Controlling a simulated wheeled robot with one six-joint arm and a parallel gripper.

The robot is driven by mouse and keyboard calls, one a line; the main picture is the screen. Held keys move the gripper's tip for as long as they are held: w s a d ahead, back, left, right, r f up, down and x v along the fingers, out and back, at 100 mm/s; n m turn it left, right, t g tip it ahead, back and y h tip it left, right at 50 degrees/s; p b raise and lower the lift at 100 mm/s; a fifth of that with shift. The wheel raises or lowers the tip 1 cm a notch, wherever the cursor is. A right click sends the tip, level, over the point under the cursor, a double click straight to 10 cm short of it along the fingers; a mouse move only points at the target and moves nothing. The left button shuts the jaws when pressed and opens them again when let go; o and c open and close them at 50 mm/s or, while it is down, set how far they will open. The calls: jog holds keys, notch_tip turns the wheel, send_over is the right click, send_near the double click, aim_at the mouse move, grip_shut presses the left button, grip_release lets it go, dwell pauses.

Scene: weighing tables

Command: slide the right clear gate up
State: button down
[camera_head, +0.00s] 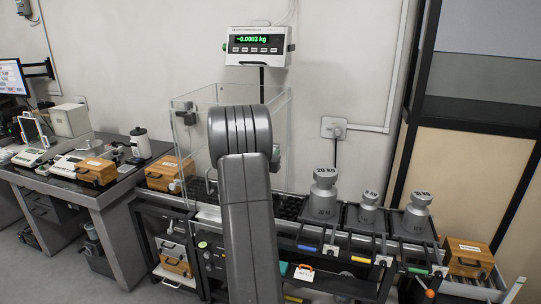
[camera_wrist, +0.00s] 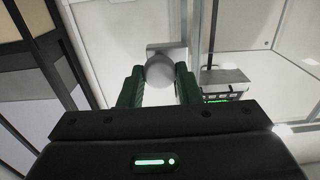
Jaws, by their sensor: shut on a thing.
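The clear weighing enclosure (camera_head: 197,97) stands behind my arm in the head view. Its right clear gate (camera_head: 283,112) shows only in part, at the right of my arm. In the wrist view, my gripper (camera_wrist: 160,76) has its two green fingers on either side of a pale round knob (camera_wrist: 160,70), shut on it. The knob sits on a light square plate (camera_wrist: 165,48) by the upright frame of the clear enclosure. In the head view my arm hides the fingers and the knob. How high the gate stands is hard to tell.
A display reading -0.0003 kg (camera_head: 258,42) hangs above the enclosure. Large grey weights, including a 20 kg one (camera_head: 323,195), stand to the right. A wooden box (camera_head: 168,174) is at the left. A dark-framed partition (camera_head: 470,115) rises at far right.

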jog(key=shift+r, duration=0.4)
jog(key=c, duration=1.1)
grip_release()
jog(key=shift+f, duration=0.1)
jog(key=b+v, duration=0.3)
jog(key=v, duration=1)
jog(key=shift+s+a, duration=0.15)
jog(key=shift+s, duration=0.2)
